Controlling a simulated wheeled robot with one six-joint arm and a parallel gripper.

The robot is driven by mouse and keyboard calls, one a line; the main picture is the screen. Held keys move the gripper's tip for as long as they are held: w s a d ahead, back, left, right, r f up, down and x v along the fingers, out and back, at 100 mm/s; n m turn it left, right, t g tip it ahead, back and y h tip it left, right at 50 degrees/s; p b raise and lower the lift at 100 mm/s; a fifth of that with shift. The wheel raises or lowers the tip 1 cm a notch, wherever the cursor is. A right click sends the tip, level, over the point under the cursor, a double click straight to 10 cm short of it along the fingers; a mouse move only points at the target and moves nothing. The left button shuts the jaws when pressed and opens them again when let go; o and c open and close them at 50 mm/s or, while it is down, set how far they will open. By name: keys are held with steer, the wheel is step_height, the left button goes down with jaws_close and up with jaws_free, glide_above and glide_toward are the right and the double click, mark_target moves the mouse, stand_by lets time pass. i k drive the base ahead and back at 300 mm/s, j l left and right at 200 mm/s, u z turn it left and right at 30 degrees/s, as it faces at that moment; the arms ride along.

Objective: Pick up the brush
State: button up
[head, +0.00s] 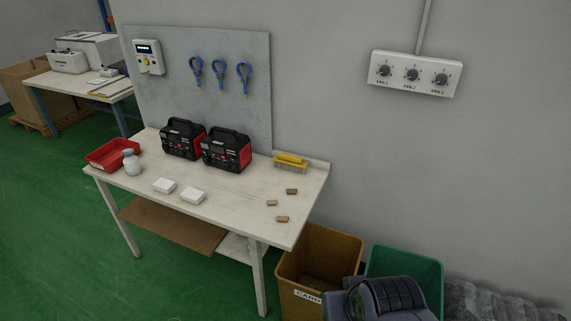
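The brush (290,160) has a yellow handle and back, with pale bristles pointing down. It lies at the back right corner of the white workbench (228,205), close to the wall. Nothing covers it from this view. My gripper's fingers do not show in the head view. A dark grey and blue-grey part, likely of my own arm, shows at the bottom edge, well in front of and to the right of the brush.
Small brown blocks (282,219) lie in front of the brush. Two black-and-red power units (227,150) stand left of it. White boxes (193,196), a bottle (131,162) and a red tray (101,155) lie farther left. Brown (335,243) and green (420,262) bins stand at the right.

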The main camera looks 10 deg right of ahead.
mark_target(291, 163)
steer(key=i+j+z, duration=0.2)
steer(key=i+j, duration=0.25)
steer(key=i+j+z, duration=0.2)
steer(key=i+j, duration=0.2)
steer(key=i+j+z, duration=0.2)
steer(key=i+j, duration=0.15)
steer(key=j, duration=0.3)
